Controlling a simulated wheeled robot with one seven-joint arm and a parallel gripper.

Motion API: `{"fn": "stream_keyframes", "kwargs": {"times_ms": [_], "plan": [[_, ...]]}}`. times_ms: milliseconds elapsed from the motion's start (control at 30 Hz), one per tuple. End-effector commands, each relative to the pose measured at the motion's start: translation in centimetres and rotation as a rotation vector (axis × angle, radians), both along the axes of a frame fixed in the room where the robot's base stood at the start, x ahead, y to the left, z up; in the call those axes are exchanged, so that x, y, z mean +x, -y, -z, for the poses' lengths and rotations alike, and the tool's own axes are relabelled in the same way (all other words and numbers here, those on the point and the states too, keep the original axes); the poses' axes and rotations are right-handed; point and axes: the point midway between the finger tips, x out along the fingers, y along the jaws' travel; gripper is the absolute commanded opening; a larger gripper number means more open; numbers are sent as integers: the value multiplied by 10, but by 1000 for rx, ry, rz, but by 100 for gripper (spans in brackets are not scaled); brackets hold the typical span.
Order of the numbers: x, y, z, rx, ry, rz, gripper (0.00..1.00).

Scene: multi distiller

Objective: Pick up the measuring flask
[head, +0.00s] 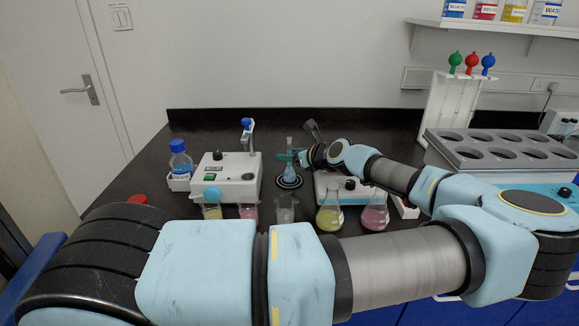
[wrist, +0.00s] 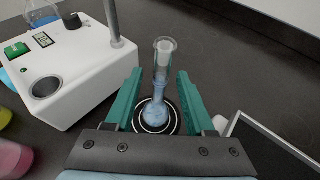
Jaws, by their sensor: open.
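The measuring flask (wrist: 156,111) has a round body with pale blue liquid and a tall clear neck. It stands upright on a round black base with a light ring (wrist: 137,119). In the head view the flask (head: 289,172) stands between two white devices. My gripper (wrist: 161,79) is open, with one green finger on each side of the flask's neck, apart from the glass as far as I can see. In the head view my gripper (head: 290,156) is small and partly overlaps the flask.
A white device with a post (head: 226,172) stands close on the left. Another white device (head: 340,190) is close on the right. Beakers and flasks with yellow (head: 329,215) and pink liquid (head: 375,214) stand in front. A blue-capped bottle (head: 180,160) is at left. The counter behind is clear.

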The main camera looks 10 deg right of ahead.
Motion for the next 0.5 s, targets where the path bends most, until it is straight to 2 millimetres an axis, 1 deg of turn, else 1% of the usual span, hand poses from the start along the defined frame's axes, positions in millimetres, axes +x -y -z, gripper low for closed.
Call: {"fn": "stream_keyframes", "kwargs": {"times_ms": [167,500], "plan": [[0,0,0,0,0,1,53],[0,0,0,0,0,1,15]]}}
